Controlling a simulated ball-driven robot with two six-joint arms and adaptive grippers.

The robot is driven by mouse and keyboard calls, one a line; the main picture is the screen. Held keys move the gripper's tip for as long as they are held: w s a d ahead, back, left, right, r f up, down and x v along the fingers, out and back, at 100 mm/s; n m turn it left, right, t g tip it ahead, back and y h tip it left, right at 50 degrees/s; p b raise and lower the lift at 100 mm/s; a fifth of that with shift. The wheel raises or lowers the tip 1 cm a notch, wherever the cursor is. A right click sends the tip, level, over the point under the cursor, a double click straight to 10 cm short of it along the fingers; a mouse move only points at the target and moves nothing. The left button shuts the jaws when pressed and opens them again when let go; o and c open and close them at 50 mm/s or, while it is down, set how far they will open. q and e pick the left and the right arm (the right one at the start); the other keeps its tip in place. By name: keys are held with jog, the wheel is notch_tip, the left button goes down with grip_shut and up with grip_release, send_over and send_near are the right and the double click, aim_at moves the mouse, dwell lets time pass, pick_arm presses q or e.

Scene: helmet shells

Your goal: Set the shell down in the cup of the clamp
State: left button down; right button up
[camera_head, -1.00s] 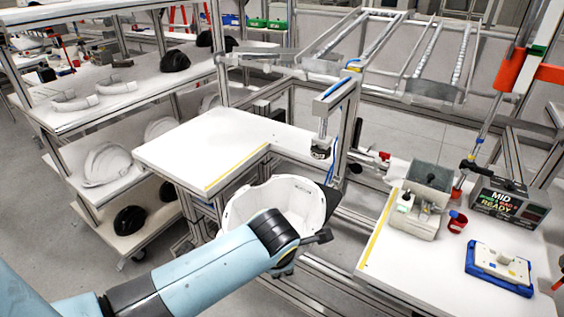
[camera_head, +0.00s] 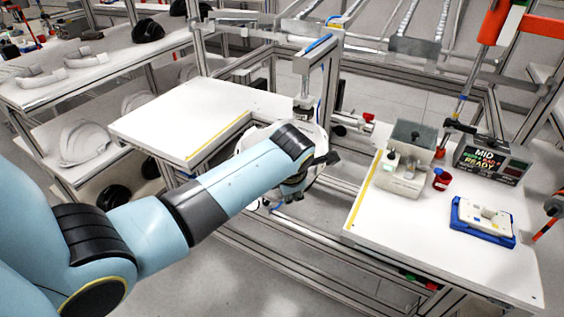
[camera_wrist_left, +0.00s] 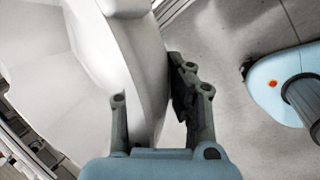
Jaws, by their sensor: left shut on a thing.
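The white helmet shell (camera_head: 254,136) is held above the gap between the two white tables, partly hidden behind my left arm. In the left wrist view the shell (camera_wrist_left: 85,45) fills the upper left, with its edge between the fingers. My left gripper (camera_head: 293,188) is shut on that edge; its fingers show clearly in the left wrist view (camera_wrist_left: 150,95). The clamp (camera_head: 305,85) is an upright metal frame with a vertical plunger, right behind the shell. Its cup is hidden by the shell and my arm, so I cannot tell whether they touch. My right gripper is not in view.
The left table (camera_head: 165,115) is bare. The right table (camera_head: 400,235) bears a grey box fixture (camera_head: 405,165), a red cup (camera_head: 442,180), a blue-edged pad (camera_head: 483,221) and a display (camera_head: 492,160). Shelves with shells (camera_head: 82,143) stand at the left.

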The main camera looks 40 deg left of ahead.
pick_arm(q)
jog(key=w+a+b, duration=0.1)
jog(key=w+b, duration=0.1)
jog(key=w, duration=0.1)
jog(key=w+b, duration=0.2)
jog(key=w, duration=0.2)
jog(key=w+a+b, duration=0.1)
jog(key=w+b, duration=0.1)
jog(key=w, duration=0.2)
jog(key=shift+a+f, duration=0.1)
jog(key=shift+a, duration=0.25)
jog(key=shift+f+b, duration=0.7)
jog(key=shift+f, duration=0.2)
jog(key=shift+f+b, duration=0.35)
jog(key=shift+f, duration=0.2)
jog(key=shift+f, duration=0.2)
jog(key=c, duration=1.2)
grip_release()
jog(key=shift+c, duration=0.2)
jog(key=shift+s+f, duration=0.1)
jog(key=v, duration=1.2)
